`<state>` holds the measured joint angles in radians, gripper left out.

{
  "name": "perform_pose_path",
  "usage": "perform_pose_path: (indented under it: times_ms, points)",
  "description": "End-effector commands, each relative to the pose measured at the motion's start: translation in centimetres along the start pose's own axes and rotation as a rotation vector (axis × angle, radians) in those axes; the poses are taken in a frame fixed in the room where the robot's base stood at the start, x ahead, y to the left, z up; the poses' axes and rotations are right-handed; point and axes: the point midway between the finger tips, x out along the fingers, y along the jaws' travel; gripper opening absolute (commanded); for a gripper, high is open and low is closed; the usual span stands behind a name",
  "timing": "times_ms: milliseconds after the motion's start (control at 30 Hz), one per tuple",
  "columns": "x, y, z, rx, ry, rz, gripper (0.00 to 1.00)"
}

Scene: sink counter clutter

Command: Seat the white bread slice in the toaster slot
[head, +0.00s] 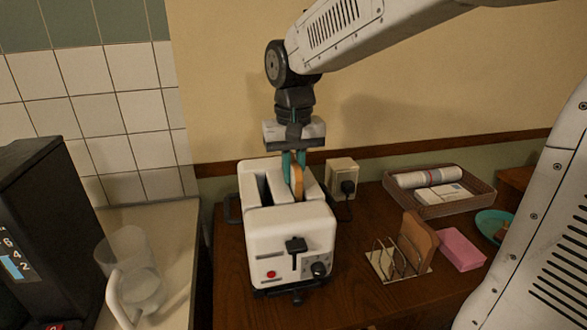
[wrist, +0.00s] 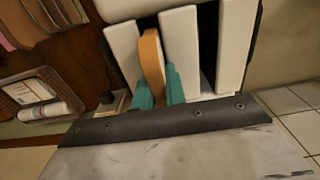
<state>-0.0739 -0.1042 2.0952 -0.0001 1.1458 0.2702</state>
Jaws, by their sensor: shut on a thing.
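The white toaster (head: 290,228) stands on the wooden counter, its lever and knob facing front. It also shows in the wrist view (wrist: 235,45). The bread slice (head: 298,181), pale with a tan-orange crust, is upright at the toaster's right slot, its lower part hidden inside. In the wrist view the slice (wrist: 152,58) stands between two white toaster walls. My gripper (head: 293,160) is above that slot, its teal fingers shut on the slice's upper part. The fingers (wrist: 159,88) also show in the wrist view. The left slot looks empty. How deep the slice sits is hidden.
Right of the toaster are a wire rack (head: 385,262) with a brown slice, a pink sponge (head: 461,249), a wicker tray (head: 455,203) and a teal plate (head: 488,222). A wall plug (head: 345,188) is behind. A clear pitcher (head: 135,270) and a black appliance (head: 45,225) stand left.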

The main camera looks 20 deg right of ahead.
Motion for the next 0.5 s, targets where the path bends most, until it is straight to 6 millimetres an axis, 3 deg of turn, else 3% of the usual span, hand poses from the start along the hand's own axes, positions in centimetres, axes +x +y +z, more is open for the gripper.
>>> perform_pose_path:
  times_ms: [300,333,367,500]
  points:
    - [1.39,0.04,0.2,0.0,-0.013,0.003,0.0]
    - [1.41,0.04,0.2,0.0,-0.014,0.003,0.21]
    - [1.41,0.04,0.19,0.0,-0.014,0.003,0.29]
    - [1.36,0.03,0.18,0.0,-0.013,0.003,0.31]
